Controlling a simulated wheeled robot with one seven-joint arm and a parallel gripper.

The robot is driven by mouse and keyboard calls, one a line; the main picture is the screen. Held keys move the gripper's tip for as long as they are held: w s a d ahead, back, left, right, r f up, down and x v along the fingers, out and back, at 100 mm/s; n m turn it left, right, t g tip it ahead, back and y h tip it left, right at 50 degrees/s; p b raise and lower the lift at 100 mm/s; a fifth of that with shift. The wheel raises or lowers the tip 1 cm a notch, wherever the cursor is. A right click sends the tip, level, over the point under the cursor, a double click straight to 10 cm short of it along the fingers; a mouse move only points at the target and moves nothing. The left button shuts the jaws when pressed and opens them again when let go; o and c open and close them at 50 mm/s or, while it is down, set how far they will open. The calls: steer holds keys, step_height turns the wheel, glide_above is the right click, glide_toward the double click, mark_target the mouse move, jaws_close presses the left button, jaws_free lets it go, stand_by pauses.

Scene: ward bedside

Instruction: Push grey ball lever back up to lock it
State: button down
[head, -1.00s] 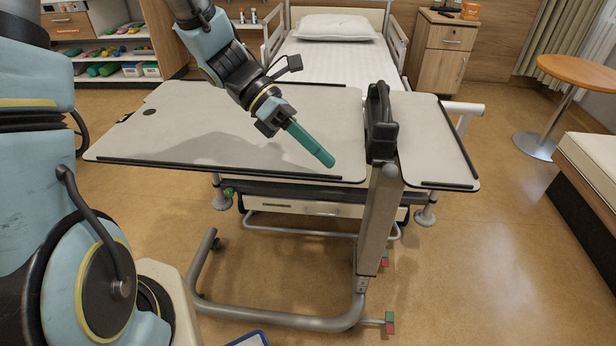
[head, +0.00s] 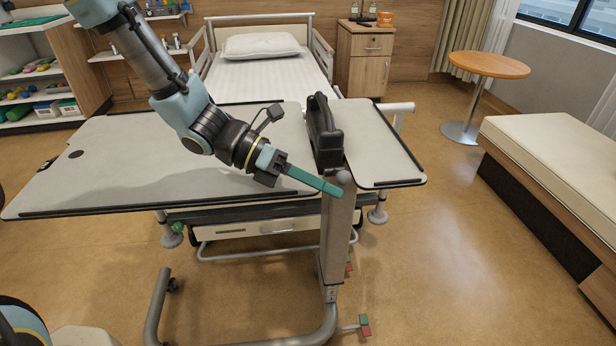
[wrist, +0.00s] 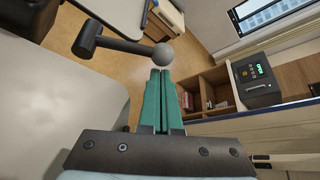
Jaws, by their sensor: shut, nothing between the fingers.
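The grey ball (head: 343,177) sits at the top of the overbed table's column, by the gap between the two tabletop panels. In the wrist view the ball (wrist: 162,56) is on the end of a dark lever bar (wrist: 120,46) that runs left to a dark cylinder (wrist: 88,39). My gripper (head: 336,190) is shut and empty, its long green fingers pointing right. Its tips are just below the ball in the head view; in the wrist view the tips (wrist: 160,73) appear right against the ball. I cannot tell if they touch.
The large tabletop panel (head: 110,165) lies under my arm, the small panel (head: 375,145) to the right. A black handle-like block (head: 323,135) stands between them. A bed (head: 262,75) is behind. The floor at right is free, before a padded bench (head: 560,150).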

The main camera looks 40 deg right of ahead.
steer(key=shift+s+d, duration=0.1)
stand_by(0.4)
steer(key=shift+r+p, duration=0.25)
steer(key=shift+p, duration=0.55)
steer(key=shift+w+d+r+n+g+p, duration=0.2)
steer(key=shift+r+n+g+p, duration=0.25)
steer(key=shift+p, duration=0.65)
steer(key=shift+w+d+r+n+g+p, duration=0.75)
steer(key=shift+n+p, duration=0.45)
steer(key=shift+p, duration=0.45)
steer(key=shift+w+d+r+n+g+p, duration=0.5)
steer(key=shift+w+n+g+p, duration=0.5)
steer(key=shift+p, duration=0.7)
steer(key=shift+w+d+r+n+g+p, duration=0.5)
steer(key=shift+w+r+n+g+p, duration=0.15)
steer(key=shift+n+p, duration=0.85)
